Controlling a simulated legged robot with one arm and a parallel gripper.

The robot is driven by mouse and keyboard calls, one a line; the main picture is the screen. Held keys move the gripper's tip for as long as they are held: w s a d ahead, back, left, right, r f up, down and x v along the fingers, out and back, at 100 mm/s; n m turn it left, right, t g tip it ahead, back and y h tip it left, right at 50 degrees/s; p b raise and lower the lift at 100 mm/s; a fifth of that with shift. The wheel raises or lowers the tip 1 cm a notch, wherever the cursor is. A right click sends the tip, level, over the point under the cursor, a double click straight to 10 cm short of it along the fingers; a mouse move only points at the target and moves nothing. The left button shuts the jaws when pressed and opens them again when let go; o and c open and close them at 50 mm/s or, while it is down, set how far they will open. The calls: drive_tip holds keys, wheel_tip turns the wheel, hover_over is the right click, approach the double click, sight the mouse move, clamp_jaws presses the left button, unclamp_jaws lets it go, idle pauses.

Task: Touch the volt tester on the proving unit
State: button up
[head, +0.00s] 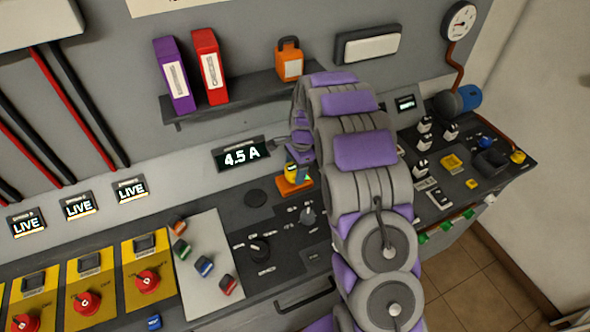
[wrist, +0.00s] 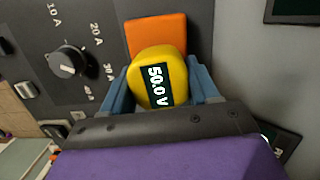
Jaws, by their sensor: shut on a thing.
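The volt tester (wrist: 160,75) is yellow with a dark display reading "50.0 V". My gripper (wrist: 163,85) is shut on it, with a blue finger on each side. An orange block, which looks like the proving unit (wrist: 156,32), lies right beyond the tester in the wrist view. In the head view the tester (head: 291,171) is upright over the orange proving unit (head: 293,187) on the bench. Whether the two touch is hard to tell. My arm hides most of the gripper in the head view.
A display reading "4.5 A" (head: 241,154) is on the wall behind. A dial (wrist: 68,61) is beside the proving unit. A shelf (head: 235,98) holds two binders and an orange padlock. Yellow panels with red switches (head: 148,281) and small coloured blocks are at left.

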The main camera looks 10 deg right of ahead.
drive_tip(key=shift+r+p, duration=1.95)
drive_tip(key=shift+r, duration=1.55)
